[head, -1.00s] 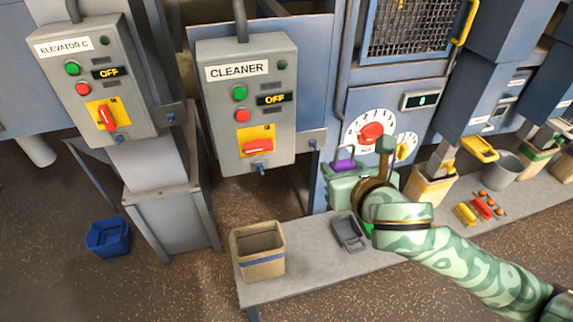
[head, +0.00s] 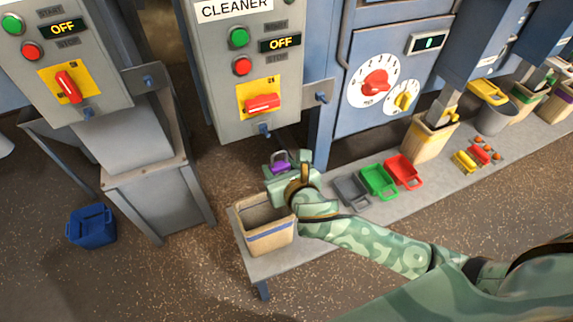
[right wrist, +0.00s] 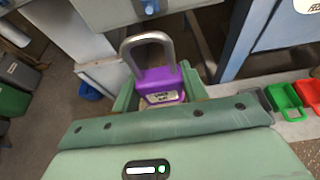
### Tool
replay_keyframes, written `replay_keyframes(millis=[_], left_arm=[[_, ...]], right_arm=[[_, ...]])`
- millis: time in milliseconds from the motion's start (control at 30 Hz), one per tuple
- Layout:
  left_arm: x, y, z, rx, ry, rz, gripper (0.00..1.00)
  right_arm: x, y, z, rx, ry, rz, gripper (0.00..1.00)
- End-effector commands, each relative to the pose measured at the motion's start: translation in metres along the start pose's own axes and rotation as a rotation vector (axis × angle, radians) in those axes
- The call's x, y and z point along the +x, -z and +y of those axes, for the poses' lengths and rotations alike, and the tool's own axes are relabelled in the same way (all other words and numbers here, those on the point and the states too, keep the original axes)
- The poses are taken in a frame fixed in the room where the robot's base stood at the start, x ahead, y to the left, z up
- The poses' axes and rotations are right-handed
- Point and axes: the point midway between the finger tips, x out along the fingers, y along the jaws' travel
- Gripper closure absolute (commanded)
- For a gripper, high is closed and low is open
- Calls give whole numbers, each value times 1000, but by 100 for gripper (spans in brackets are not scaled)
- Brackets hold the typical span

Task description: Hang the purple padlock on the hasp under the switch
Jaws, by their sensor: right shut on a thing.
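The purple padlock (head: 279,165) is held upright in my right gripper (head: 284,172), its grey shackle on top. The right wrist view shows the padlock (right wrist: 164,88) between the two green fingers, with a white label on its front; I cannot tell whether the shackle is latched. A blue hasp (head: 265,130) sits below the red switch (head: 262,103) on the grey CLEANER box. The padlock is below this hasp and apart from it. The hasp also shows at the top of the right wrist view (right wrist: 150,6). My left gripper is not in view.
Another grey box at left has a red switch (head: 68,87) and a blue hasp (head: 88,114). A tan bin (head: 268,240) stands on the bench below my right gripper. Grey, green and red trays (head: 379,181) lie to its right. A blue bin (head: 92,228) is on the floor.

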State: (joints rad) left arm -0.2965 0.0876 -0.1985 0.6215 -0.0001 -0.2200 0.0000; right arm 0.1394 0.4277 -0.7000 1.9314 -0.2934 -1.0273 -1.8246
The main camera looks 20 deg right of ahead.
Motion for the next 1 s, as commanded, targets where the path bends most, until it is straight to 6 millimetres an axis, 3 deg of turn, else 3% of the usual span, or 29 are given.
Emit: replay_keyframes(millis=[233,767,1000], left_arm=[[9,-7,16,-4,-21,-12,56],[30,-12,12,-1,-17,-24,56],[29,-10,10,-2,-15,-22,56]], right_arm=[[15,-4,-1,0,3,0,82],[50,-18,-1,0,3,1,82],[49,-21,-1,-1,3,1,82]])
